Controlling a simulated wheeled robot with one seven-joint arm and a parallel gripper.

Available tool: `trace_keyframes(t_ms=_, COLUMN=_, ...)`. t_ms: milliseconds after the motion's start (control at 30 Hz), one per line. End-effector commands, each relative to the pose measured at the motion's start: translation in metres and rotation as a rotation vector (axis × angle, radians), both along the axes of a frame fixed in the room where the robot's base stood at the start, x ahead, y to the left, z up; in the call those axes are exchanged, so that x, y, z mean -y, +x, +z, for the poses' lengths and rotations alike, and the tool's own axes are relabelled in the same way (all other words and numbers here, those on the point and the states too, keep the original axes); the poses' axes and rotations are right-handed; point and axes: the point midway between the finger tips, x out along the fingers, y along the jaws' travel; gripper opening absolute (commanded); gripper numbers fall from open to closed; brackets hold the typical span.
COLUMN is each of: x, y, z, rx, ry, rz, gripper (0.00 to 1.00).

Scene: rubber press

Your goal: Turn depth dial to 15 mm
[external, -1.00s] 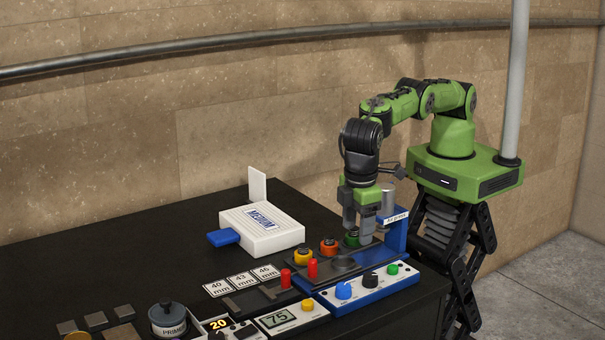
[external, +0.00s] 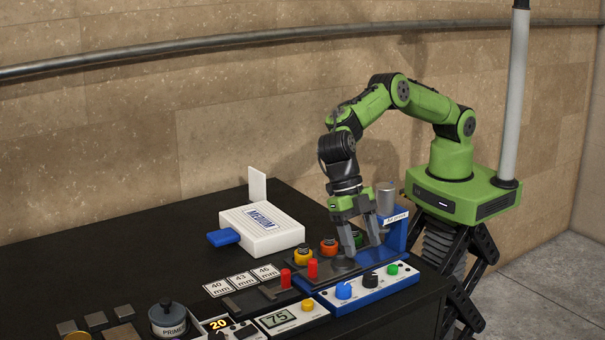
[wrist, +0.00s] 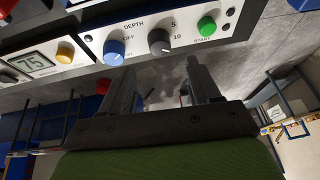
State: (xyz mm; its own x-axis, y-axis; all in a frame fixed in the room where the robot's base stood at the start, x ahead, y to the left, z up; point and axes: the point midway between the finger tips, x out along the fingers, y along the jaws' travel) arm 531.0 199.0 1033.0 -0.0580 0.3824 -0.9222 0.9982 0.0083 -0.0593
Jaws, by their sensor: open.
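The white-topped control panel with a blue base (external: 362,293) stands at the table's front right. Its dark grey dial (external: 370,280) sits between a blue knob (external: 344,291) and a green START button (external: 393,269). In the wrist view the dark dial (wrist: 160,42) has the numbers 5 and 10 beside it and the word DEPTH to its left. The blue knob (wrist: 113,47) is marked OFF. My gripper (external: 362,251) is open and empty, tilted above the press plate behind the panel. In the wrist view its fingertips (wrist: 160,68) appear below the dark dial, apart from it.
The blue press frame with a grey cylinder (external: 386,198) stands close to my gripper's right. Red-topped handles (external: 312,268) and coloured round pieces (external: 329,246) are to its left. A display unit reading 75 (external: 290,318) adjoins the panel. The table's back left is clear.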

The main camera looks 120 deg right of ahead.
Motion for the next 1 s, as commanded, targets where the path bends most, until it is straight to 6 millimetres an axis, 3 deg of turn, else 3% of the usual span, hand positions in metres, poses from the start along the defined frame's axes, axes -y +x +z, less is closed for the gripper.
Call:
trace_keyframes(t_ms=100, x=-0.012, y=-0.003, z=-0.028, rx=-0.004, ry=0.0, rz=0.002, gripper=0.62)
trace_keyframes(t_ms=300, x=-0.025, y=-0.004, z=-0.059, rx=0.0, ry=0.0, rz=0.0, gripper=0.62)
trace_keyframes(t_ms=633, x=-0.028, y=-0.004, z=-0.066, rx=0.001, ry=-0.001, rz=-0.001, gripper=0.62)
trace_keyframes(t_ms=1000, x=-0.028, y=-0.004, z=-0.066, rx=0.0, ry=0.0, rz=-0.001, gripper=0.07)
